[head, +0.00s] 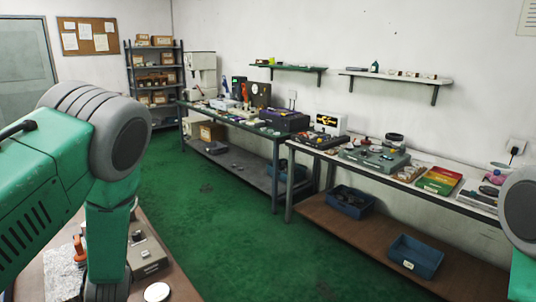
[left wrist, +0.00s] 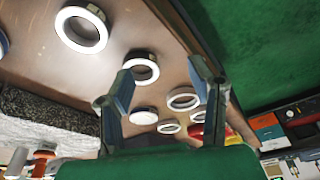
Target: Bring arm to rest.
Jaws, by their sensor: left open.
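My left gripper (left wrist: 164,84) shows in the left wrist view with its two fingers spread and nothing held between them. Beyond the fingers, several pale bearing rings lie on a brown table (left wrist: 135,20). A large ring (left wrist: 82,47) is at upper left, another ring (left wrist: 141,82) shows by the left finger, and a white disc (left wrist: 144,116) lies between the fingers. In the head view my left arm (head: 60,190) reaches in at the left; its gripper is out of sight. Only a grey and green part of my right arm (head: 522,215) shows at the right edge.
In the head view a near table (head: 185,285) holds a grey box (head: 147,255) and a pale disc (head: 157,292). Cluttered benches (head: 285,142) line the wall, with blue bins (head: 415,256) below. The green floor (head: 215,215) between is clear.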

